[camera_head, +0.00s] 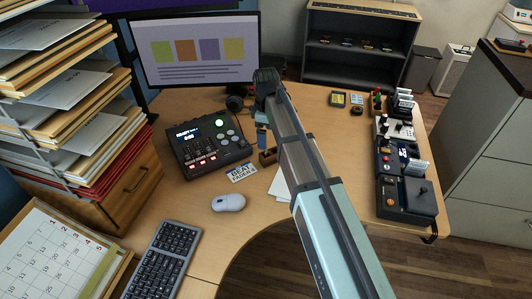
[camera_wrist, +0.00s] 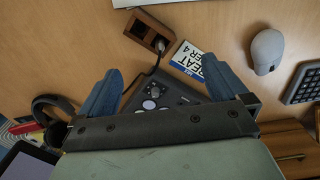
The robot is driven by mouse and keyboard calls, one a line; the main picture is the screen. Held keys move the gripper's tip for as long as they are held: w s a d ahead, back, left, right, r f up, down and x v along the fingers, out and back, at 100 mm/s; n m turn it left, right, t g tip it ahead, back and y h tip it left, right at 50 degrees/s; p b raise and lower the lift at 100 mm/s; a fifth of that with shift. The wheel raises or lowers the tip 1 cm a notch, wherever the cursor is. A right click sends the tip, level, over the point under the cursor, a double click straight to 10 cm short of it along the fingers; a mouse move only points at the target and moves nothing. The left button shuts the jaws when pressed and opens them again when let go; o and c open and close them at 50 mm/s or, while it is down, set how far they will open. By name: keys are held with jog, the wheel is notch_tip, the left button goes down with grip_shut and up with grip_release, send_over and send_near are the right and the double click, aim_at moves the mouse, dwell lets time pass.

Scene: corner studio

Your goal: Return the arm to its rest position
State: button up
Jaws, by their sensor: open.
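My arm (camera_head: 316,190) reaches from the lower right of the head view to above the middle of the desk, and its wrist end points down. My gripper (camera_head: 262,138) hangs beside the black control console (camera_head: 207,143). In the wrist view my gripper (camera_wrist: 160,68) shows two blue fingers spread wide apart with nothing held between them. The console (camera_wrist: 160,97) shows below and between the fingers, partly hidden by the gripper body. A small brown wooden block with openings (camera_wrist: 150,33) lies just beyond the fingertips, and a dark cable runs by it.
A printed card (camera_head: 243,172), a mouse (camera_head: 228,202) and a keyboard (camera_head: 163,258) lie on the desk (camera_head: 255,215). A monitor (camera_head: 197,50) stands behind the console. Loaded paper shelves (camera_head: 85,150) rise at left. Several small devices (camera_head: 405,200) line the right desk wing.

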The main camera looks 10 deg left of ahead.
dwell(0.7)
notch_tip(320, 180, up, 10)
dwell(0.5)
